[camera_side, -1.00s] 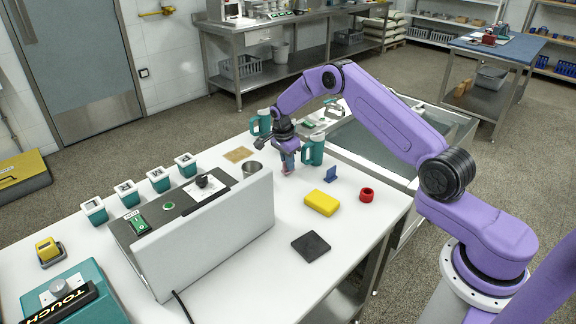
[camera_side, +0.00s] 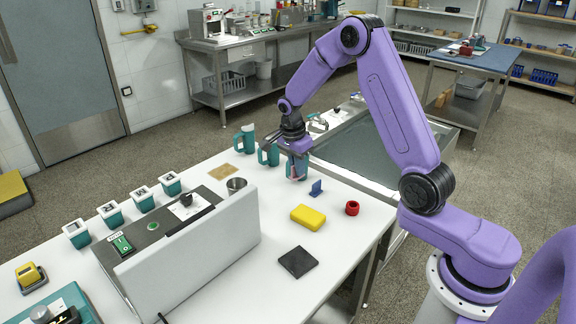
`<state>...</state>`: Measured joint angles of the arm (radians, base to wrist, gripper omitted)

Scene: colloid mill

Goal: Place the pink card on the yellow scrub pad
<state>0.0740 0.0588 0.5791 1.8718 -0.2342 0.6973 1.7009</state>
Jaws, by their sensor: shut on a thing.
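The pink card (camera_side: 293,178) shows only as a small pinkish patch under my gripper (camera_side: 296,174), which is shut on it. Most of the card is hidden by the fingers. My gripper is above the table's back right part, in front of a teal mug. The yellow scrub pad (camera_side: 308,217) lies flat on the white table, nearer and slightly right of my gripper. Its visible top is bare.
Teal mugs (camera_side: 268,154) stand by my gripper. A blue stand (camera_side: 316,188) and a red ring (camera_side: 352,208) sit near the pad, with a black square (camera_side: 297,262) in front. A metal cup (camera_side: 236,185) and a grey panel (camera_side: 200,255) stand left.

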